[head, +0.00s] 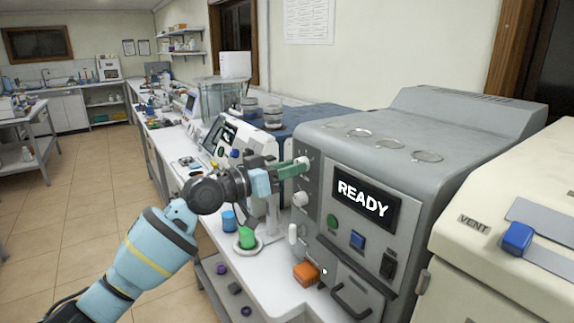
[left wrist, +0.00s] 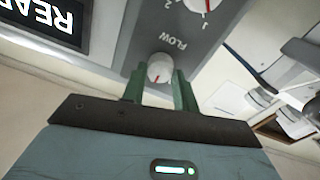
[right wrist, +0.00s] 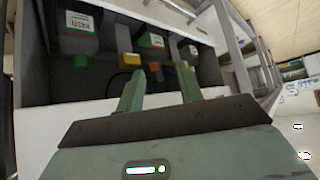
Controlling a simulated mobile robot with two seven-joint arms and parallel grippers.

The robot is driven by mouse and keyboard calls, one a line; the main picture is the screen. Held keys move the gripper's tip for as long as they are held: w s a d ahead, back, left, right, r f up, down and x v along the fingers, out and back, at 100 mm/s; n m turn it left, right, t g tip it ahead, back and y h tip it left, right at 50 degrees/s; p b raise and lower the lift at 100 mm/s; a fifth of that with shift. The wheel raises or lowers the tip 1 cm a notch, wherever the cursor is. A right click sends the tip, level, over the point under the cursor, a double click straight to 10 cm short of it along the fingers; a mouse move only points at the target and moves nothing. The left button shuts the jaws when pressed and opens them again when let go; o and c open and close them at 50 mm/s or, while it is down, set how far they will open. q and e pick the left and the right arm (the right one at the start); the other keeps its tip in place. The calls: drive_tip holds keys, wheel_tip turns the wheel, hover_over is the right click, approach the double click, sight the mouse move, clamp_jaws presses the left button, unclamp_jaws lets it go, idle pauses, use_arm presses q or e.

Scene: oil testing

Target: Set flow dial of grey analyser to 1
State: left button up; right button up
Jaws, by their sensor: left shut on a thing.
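The grey analyser (head: 430,150) stands at the right with its display reading READY. My left gripper (head: 303,168) is at the upper of two dials on the panel's left side. In the left wrist view my left gripper (left wrist: 159,76) is shut on this white dial (left wrist: 160,66), whose red mark points down in the picture. The word FLOW (left wrist: 174,43) is beside it, upside down. The lower dial (head: 299,199), past that word, has numbers 1 and 2 beside it. Any numbers around the held dial are hidden. My right gripper (right wrist: 158,85) is open and empty.
A cream machine marked VENT (head: 474,223) stands right of the analyser. An orange block (head: 306,273), a green cup (head: 246,238) and a blue cup (head: 229,220) are on the bench. In the right wrist view, several bottles (right wrist: 80,35) sit in a recess before my right gripper.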

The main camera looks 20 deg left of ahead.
use_arm(q)
drive_tip(key=shift+f+n+t+y+p, duration=0.15)
drive_tip(key=shift+n+p, duration=0.3)
drive_tip(key=shift+n, duration=2.15)
drive_tip(key=shift+r+n+t+y+p, duration=0.2)
drive_tip(key=shift+n+p, duration=0.25)
drive_tip(key=shift+n, duration=2.15)
use_arm(e)
drive_tip(key=shift+w+d+r+t, duration=0.15)
drive_tip(key=shift+w+r+t, duration=0.05)
drive_tip(key=shift+w+r, duration=0.5)
drive_tip(key=shift+w+d+r+t, duration=0.15)
drive_tip(key=shift+w+r+t, duration=0.05)
drive_tip(key=shift+w+r, duration=0.45)
use_arm(q)
drive_tip(key=o, duration=1)
